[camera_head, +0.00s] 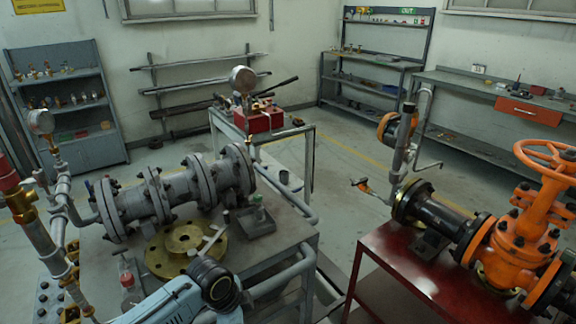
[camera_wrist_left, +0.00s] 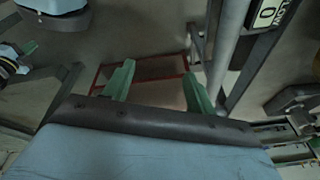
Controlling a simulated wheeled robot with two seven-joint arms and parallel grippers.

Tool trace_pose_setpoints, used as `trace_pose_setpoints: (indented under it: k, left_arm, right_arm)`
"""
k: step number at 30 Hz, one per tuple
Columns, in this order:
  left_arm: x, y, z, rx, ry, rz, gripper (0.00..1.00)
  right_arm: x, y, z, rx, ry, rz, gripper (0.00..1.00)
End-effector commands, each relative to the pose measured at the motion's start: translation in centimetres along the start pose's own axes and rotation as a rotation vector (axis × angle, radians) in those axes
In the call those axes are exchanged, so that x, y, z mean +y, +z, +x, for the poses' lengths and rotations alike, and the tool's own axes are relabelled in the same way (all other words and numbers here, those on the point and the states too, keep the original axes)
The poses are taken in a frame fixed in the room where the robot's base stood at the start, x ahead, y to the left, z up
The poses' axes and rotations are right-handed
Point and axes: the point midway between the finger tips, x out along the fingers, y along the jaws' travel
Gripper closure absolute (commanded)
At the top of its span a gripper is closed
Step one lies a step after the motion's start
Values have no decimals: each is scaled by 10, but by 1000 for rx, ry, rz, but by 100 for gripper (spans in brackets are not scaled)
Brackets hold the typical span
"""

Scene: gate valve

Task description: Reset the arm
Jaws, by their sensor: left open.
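An orange gate valve (camera_head: 510,252) with an orange handwheel (camera_head: 553,163) stands on a red bench at the right of the head view. My left arm (camera_head: 175,302) comes in at the bottom of the head view, but its fingers cannot be made out there. In the left wrist view my left gripper (camera_wrist_left: 158,90) has its two green fingers wide apart, with nothing between them.
A grey bench (camera_head: 300,232) carries grey flanged pipe (camera_head: 160,195), a brass flange (camera_head: 160,258) and a small tray (camera_head: 252,224). A red box (camera_head: 262,120) sits on a stand behind. The red bench (camera_head: 395,262) is at the right, and floor shows between the benches.

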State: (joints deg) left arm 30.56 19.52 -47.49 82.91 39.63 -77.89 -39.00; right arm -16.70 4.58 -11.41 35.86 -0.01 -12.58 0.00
Motion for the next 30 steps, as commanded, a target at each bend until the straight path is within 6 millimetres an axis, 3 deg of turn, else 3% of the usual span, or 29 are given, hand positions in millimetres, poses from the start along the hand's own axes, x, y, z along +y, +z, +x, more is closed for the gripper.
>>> trace_pose_setpoints:
  k: [1, 5, 8, 11, 15, 21, 24, 27, 30]
  left_arm:
    - [8, 15, 29, 7, -3, -101, 44]
    - [31, 67, 101, 13, -55, -383, 44]
    - [66, 113, 151, -4, -90, -570, 44]
    - [115, 157, 191, -34, -116, -720, 44]
    - [197, 213, 232, -84, -136, -887, 44]
    - [323, 271, 259, -152, -141, -1052, 44]
    - [370, 287, 262, -175, -137, -1104, 44]
    - [400, 295, 262, -187, -133, -1135, 44]
    - [402, 296, 262, -188, -133, -1136, 44]
  right_arm:
    - [0, -4, 2, 8, 1, 1, 100]
    - [0, -1, 6, 2, 0, 1, 100]
    - [0, 3, 8, -2, 0, 1, 100]
    - [-1, 7, 10, -8, -1, 1, 100]
    - [-3, 16, 12, -22, -3, 1, 100]
    - [-3, 17, 15, -24, -3, 0, 100]
    - [-3, 16, 16, -22, -3, 0, 100]
    - [-3, 14, 17, -20, -3, 0, 100]
    - [-3, 14, 17, -20, -3, 0, 100]
